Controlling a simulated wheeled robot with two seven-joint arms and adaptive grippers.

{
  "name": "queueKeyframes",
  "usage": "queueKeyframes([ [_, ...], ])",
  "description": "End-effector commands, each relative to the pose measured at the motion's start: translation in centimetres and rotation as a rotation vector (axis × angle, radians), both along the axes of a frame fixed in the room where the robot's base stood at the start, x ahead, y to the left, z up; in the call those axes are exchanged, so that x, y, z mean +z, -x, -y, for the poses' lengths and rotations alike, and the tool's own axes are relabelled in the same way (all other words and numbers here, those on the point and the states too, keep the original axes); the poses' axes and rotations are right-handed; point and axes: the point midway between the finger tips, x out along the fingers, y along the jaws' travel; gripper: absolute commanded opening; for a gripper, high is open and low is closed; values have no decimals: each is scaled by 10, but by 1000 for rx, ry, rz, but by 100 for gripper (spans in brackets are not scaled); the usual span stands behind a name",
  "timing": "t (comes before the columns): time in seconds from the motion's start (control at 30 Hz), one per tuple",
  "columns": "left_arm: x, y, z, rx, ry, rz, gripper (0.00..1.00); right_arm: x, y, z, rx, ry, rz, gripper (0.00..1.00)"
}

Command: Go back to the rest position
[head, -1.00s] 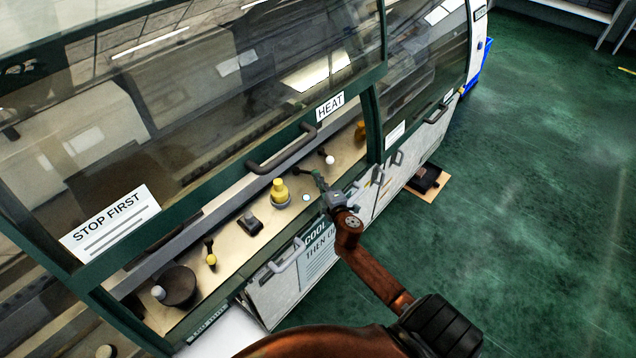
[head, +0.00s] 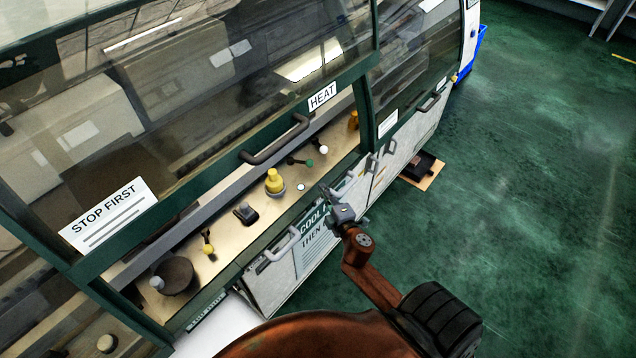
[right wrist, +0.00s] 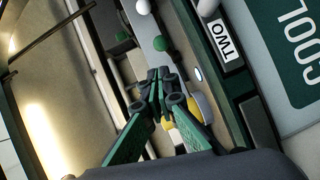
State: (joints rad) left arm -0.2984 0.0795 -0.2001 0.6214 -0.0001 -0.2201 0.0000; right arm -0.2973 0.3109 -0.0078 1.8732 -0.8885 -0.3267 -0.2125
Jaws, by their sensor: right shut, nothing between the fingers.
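My right gripper (head: 327,190) is shut and empty in the head view. It is in front of the machine's control ledge (head: 226,238), at its front edge, near the small white round button (head: 301,187). In the right wrist view its green fingers (right wrist: 158,88) are together, pointing toward the ledge. The green-knobbed lever (head: 309,163) and the white-knobbed lever (head: 323,149) are beyond the fingertips and apart from them in the head view. My left gripper is not in view.
The yellow button (head: 274,182), a black switch (head: 245,213) and a yellow-knobbed lever (head: 208,248) are on the ledge. The hood handle (head: 275,142) and lower door handle (head: 283,246) stick out. A pedal (head: 424,167) is on the floor. Green floor at right is clear.

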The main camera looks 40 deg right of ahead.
Motion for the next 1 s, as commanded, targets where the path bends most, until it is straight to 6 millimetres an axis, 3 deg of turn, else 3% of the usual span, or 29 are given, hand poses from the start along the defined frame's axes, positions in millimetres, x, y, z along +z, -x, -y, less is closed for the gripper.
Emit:
queueKeyframes([
  [0.37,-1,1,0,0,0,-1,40,1,12,0,-3,-1,0,0],
  [0.47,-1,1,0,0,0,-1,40,-13,13,1,-8,-21,-20,0],
  [0.57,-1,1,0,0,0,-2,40,-52,16,4,-19,-80,-71,0],
  [0.77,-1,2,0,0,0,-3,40,-187,45,4,-78,-291,-247,0],
  [1.0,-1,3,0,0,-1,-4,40,-345,120,-14,-198,-549,-462,0],
])
